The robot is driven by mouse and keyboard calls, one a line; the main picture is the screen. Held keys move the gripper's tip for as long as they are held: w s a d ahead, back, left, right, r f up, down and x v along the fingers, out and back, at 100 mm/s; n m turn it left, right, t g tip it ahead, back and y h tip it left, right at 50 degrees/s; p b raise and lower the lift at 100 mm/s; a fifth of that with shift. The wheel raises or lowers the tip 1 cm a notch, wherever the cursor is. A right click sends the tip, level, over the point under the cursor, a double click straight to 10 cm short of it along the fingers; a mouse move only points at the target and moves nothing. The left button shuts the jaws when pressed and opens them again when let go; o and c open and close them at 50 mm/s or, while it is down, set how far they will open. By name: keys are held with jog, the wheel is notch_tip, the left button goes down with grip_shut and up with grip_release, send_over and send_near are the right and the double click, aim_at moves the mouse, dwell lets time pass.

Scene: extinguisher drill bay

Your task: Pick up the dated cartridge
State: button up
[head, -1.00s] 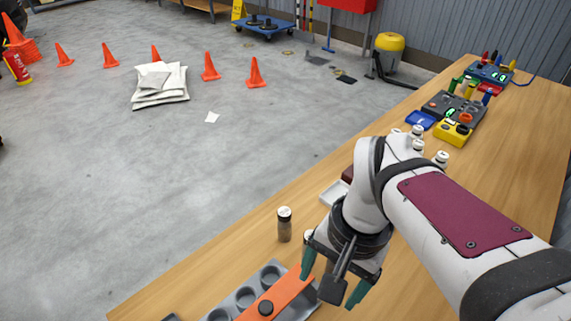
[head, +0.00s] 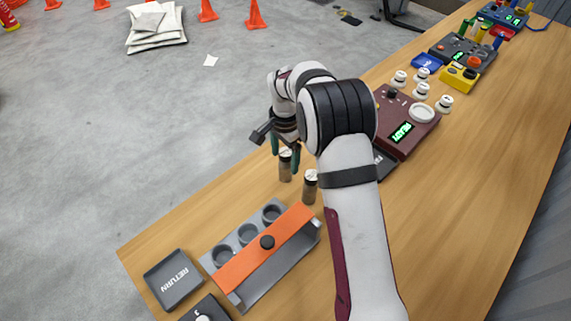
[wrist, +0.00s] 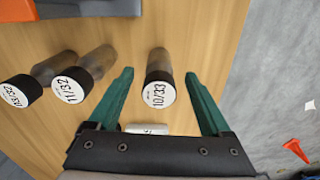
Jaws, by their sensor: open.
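Three dark-capped brown cartridges with dates on white lids stand on the table in the wrist view. The one reading 10/33 (wrist: 158,80) is between my open gripper's (wrist: 160,80) green fingers, with space on both sides. The cartridge reading 11/32 (wrist: 83,75) and a third, its date hard to read (wrist: 35,82), stand outside the fingers to the left. In the head view, one cartridge (head: 285,171) stands right under my gripper (head: 285,156) and another (head: 310,189) stands nearer; the third is hidden. A small white labelled thing (wrist: 147,128) shows near the gripper base.
A grey rack (head: 247,233) with round holes and an orange bar (head: 265,243) stands nearby. A RETURN tray (head: 172,280) is at lower left. A maroon box (head: 405,118) with a green display and several white-lidded items (head: 421,90) stand to the right. The table's edge is close.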

aim_at(285, 166)
notch_tip(285, 166, down, 4)
jog(key=shift+f, duration=0.15)
grip_shut()
dwell(0.3)
